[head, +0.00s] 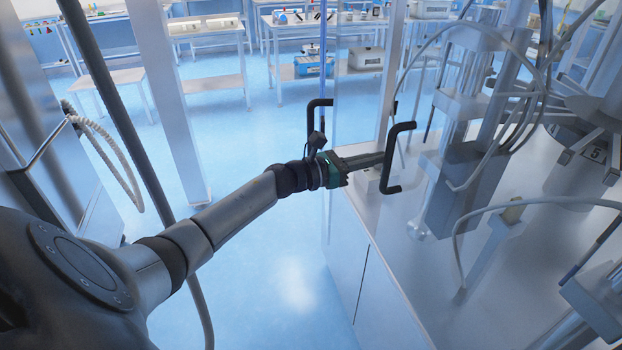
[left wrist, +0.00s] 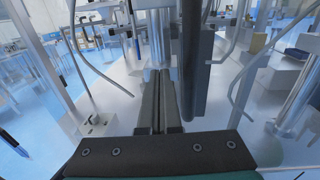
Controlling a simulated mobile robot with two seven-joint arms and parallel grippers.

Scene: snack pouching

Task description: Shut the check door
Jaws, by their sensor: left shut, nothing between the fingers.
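The check door (head: 358,95) appears as a clear panel beside a pale upright post, hard to make out. A black bar handle (head: 401,150) stands at its right; in the left wrist view a thick dark vertical bar (left wrist: 197,60) is close beside my fingers on the right. My left gripper (head: 381,158) is shut and empty, with its fingertips close to the black handle; whether they touch it I cannot tell. The shut fingers also show in the left wrist view (left wrist: 160,85). A second black handle (head: 313,118) is behind my left wrist. My right gripper is out of view.
A machine with metal columns (head: 480,130) and hoses stands on a pale worktop (head: 400,235) at the right. Blue floor (head: 280,260) is clear below my left arm. Benches with equipment (head: 340,25) are at the back.

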